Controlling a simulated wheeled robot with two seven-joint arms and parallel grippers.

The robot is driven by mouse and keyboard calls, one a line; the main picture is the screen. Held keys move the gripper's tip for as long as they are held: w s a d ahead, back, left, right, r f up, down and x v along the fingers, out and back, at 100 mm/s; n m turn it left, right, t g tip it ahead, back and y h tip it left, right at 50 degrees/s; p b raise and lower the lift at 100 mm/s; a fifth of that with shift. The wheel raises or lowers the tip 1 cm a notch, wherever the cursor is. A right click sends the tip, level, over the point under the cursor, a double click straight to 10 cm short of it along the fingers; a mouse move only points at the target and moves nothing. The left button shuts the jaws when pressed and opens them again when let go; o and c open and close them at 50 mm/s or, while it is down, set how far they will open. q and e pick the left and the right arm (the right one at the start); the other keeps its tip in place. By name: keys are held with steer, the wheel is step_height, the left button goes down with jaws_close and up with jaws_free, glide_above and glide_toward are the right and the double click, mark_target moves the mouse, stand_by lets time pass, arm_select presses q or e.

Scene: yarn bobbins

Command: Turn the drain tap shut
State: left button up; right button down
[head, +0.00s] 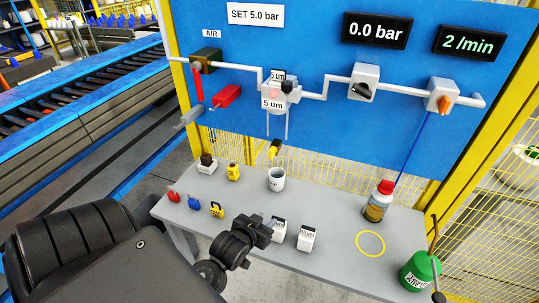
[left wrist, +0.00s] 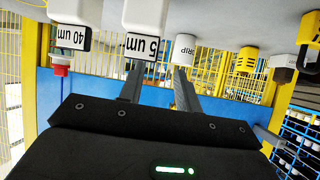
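The filter unit (head: 280,92), labelled 5 um, is mounted on the pipe across the blue panel. Below it hangs a small yellow-and-black part (head: 275,149), which looks like the drain tap; its turn position is too small to read. My left gripper (head: 268,228) is over the front of the grey table, well below and apart from that part. In the left wrist view its two fingers (left wrist: 157,80) stand apart with nothing held between them. The drain tap cannot be made out in the left wrist view. My right gripper is not in view.
A DRIP cup (head: 276,180) stands below the filter. White 5 um (head: 279,229) and 40 um (head: 307,238) elements stand close to my left gripper. The gauge (head: 376,31) reads 0.0 bar.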

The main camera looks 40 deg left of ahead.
mark_target(270, 155)
arm_select(q)
steer(key=w+a+r+n+t+y, duration=0.25)
steer(key=w+a+r+t, duration=0.25)
steer(key=a+r, duration=0.4)
steer(key=shift+m+y, duration=0.25)
steer(key=shift+y, duration=0.2)
steer(key=p+x, duration=0.1)
steer(key=x, duration=0.2)
steer(key=d+r+p+x, duration=0.1)
steer(key=x, duration=0.3)
steer(key=p+x, duration=0.1)
steer(key=x, duration=0.2)
steer(key=shift+w+d+r+p, duration=0.15)
steer(key=shift+w+p, duration=0.2)
steer(key=shift+w, duration=0.1)
jaws_close()
